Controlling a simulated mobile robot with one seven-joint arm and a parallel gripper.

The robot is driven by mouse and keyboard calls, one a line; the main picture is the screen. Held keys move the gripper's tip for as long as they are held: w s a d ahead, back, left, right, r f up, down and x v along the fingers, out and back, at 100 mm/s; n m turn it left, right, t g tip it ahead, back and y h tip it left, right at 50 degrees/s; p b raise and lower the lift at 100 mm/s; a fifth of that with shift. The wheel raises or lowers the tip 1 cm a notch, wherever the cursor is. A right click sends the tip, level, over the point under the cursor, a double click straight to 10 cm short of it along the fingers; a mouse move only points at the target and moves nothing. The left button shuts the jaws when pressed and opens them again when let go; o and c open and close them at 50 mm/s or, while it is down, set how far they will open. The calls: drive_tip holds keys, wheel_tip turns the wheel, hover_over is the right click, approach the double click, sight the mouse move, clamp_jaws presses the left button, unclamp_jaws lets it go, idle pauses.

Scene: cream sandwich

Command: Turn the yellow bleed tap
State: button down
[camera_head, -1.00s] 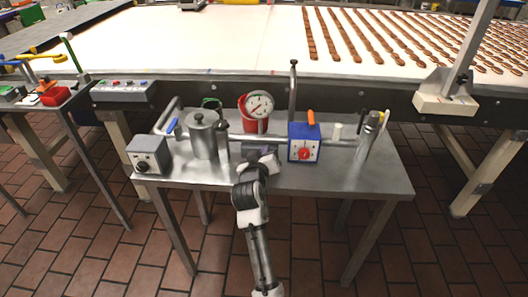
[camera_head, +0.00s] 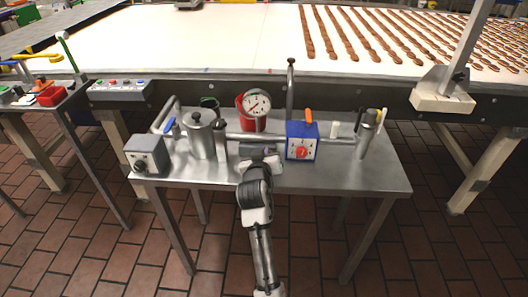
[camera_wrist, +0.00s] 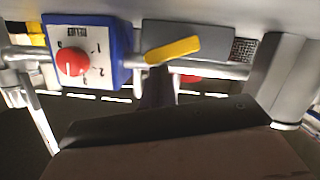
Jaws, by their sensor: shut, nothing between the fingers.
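The yellow bleed tap (camera_wrist: 173,50) shows in the wrist view as a flat yellow lever, slightly tilted, in front of the metal pipe. In the head view I cannot make it out; my gripper seems to hide it. My gripper (camera_head: 260,158) is over the middle of the steel table, low at the pipe. In the wrist view its dark fingers (camera_wrist: 156,88) are shut and empty, close under the yellow lever. I cannot tell whether they touch it.
A blue box (camera_head: 301,141) with a red knob stands right of my gripper. A dial gauge (camera_head: 256,104) and red bucket (camera_head: 244,115) are behind. A metal pot (camera_head: 200,135) and grey knob box (camera_head: 147,154) stand left. The table's right front (camera_head: 375,180) is clear.

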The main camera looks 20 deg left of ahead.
drive_tip(key=shift+w+d+f+m+y, duration=0.1)
drive_tip(key=shift+d+f+m+y, duration=0.2)
drive_tip(key=shift+m, duration=0.4)
drive_tip(key=shift+w+d+f+m+y, duration=0.1)
drive_tip(key=shift+d+f+m+y, duration=0.15)
drive_tip(key=shift+m, duration=0.45)
drive_tip(key=shift+f, duration=0.1)
